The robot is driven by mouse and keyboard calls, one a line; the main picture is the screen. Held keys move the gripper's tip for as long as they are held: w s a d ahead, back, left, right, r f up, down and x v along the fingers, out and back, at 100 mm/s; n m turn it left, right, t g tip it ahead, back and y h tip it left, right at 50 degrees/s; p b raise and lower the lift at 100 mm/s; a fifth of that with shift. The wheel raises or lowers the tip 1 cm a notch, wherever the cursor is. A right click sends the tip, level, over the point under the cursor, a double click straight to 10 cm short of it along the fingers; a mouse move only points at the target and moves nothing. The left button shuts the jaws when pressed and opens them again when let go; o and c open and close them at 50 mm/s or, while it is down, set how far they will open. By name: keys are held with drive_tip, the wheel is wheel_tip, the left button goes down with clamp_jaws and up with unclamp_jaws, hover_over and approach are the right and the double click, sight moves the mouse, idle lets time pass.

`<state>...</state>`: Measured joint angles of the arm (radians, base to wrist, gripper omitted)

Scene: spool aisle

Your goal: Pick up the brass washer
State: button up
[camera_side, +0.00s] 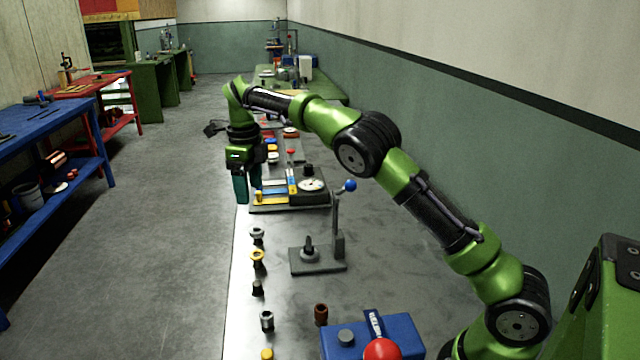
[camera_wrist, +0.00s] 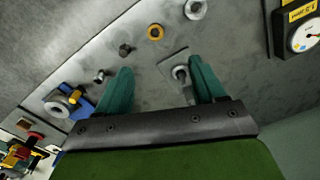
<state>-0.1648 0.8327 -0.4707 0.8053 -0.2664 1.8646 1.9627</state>
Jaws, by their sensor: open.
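The brass washer (camera_side: 257,256) is a small yellow ring near the left edge of the grey bench in the side view. It also shows in the wrist view (camera_wrist: 155,32), near the top middle, with a dark centre. My gripper (camera_side: 242,200) hangs above the bench's left edge, higher than the washer and farther from the side camera. Its teal fingers (camera_wrist: 160,72) are spread apart in the wrist view with nothing gripped between them. The washer lies beyond the fingertips there, apart from both. Nothing covers it in either view.
A grey washer (camera_side: 257,233) and a dark knob (camera_side: 257,288) flank the brass washer in a row. A lever stand (camera_side: 338,243) with a blue ball rises to the right. A dial gauge (camera_side: 312,185) sits farther back. A blue box (camera_side: 400,337) stands in front.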

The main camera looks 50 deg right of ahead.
drive_tip(key=m, duration=0.2)
hover_over(258, 257)
drive_tip(key=w, duration=0.1)
drive_tip(key=f, duration=1.1)
drive_tip(key=shift+d+f, duration=0.25)
drive_tip(key=shift+d, duration=0.1)
drive_tip(key=shift+s+f, duration=0.15)
drive_tip(key=shift+f, duration=2.55)
drive_tip(key=shift+f, duration=0.25)
drive_tip(key=c, duration=1.1)
